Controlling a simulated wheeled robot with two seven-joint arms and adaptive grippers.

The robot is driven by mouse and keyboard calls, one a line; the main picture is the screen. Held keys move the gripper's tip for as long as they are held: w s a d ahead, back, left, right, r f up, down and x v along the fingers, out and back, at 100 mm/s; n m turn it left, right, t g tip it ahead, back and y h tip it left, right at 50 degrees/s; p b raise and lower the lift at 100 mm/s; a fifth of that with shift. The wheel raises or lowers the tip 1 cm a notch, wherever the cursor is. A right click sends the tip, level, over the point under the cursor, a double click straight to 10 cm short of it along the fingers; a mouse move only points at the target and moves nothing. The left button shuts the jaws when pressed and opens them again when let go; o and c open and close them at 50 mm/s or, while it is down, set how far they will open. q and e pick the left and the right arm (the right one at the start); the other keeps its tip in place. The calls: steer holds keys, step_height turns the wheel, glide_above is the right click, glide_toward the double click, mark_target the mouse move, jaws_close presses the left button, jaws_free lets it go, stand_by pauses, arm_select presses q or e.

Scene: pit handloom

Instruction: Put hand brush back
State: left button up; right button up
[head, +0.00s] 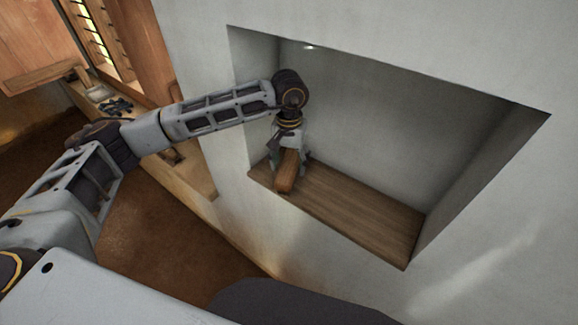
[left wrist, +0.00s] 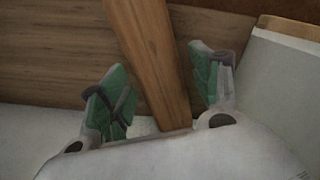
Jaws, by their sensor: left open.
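The hand brush (head: 286,178) shows as a brown wooden handle at the left end of the wooden shelf (head: 360,208) in the wall niche. Its bristles are hidden. My left gripper (head: 288,158) reaches down into the niche right over the brush. In the left wrist view the wooden handle (left wrist: 150,55) passes between the two green-padded fingers, with gaps on both sides. The fingers are open. I cannot tell whether the brush rests fully on the shelf. My right gripper is not in view.
The niche walls (head: 470,165) close in the shelf at the back and sides. The middle and right of the shelf are bare. At far left, a wooden ledge (head: 190,170) runs along the wall, with small dark items (head: 118,106) and a wooden frame beyond.

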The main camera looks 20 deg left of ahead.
mark_target(289, 163)
arm_select(q)
steer(key=shift+r+b, duration=0.65)
steer(key=shift+r, duration=2.2)
steer(key=shift+s+f, duration=0.1)
